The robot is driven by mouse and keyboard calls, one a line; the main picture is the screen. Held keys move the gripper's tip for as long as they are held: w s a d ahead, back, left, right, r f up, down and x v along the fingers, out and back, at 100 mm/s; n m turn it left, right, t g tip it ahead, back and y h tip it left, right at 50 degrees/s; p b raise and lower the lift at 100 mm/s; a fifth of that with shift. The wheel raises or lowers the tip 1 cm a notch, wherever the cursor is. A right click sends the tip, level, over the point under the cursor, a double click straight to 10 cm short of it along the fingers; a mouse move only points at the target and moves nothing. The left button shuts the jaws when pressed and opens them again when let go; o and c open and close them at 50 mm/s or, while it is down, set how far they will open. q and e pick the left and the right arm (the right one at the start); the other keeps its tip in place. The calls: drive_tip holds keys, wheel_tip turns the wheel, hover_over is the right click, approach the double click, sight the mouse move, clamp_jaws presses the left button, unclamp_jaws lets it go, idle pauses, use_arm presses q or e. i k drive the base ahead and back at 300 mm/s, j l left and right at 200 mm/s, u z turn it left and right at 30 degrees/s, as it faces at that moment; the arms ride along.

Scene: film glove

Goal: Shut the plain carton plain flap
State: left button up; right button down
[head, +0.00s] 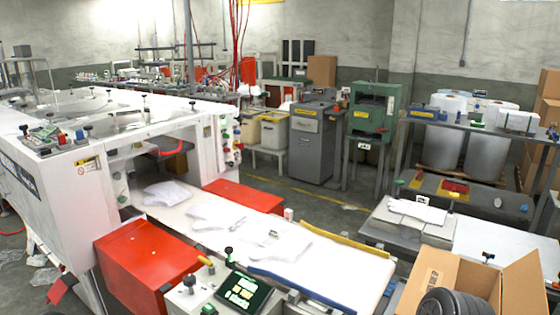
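An open brown cardboard carton (480,275) stands at the bottom right of the head view, cut off by the lower edge. Its left side panel or flap (432,272) bears small printed marks. A plain flap (525,285) stands raised and spread outward on its right side. A dark ribbed rounded thing (455,303) sits at the carton's front opening and hides part of the inside.
A white work table (500,245) lies behind the carton, with a grey scale-like unit (405,220) on it. A conveyor (285,250) with white gloves and a control screen (240,291) are to the left. Brown boxes (548,115) are stacked at the far right.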

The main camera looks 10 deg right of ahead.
sight(523, 296)
drive_tip(key=j+z, duration=0.15)
drive_tip(key=z, duration=2.9)
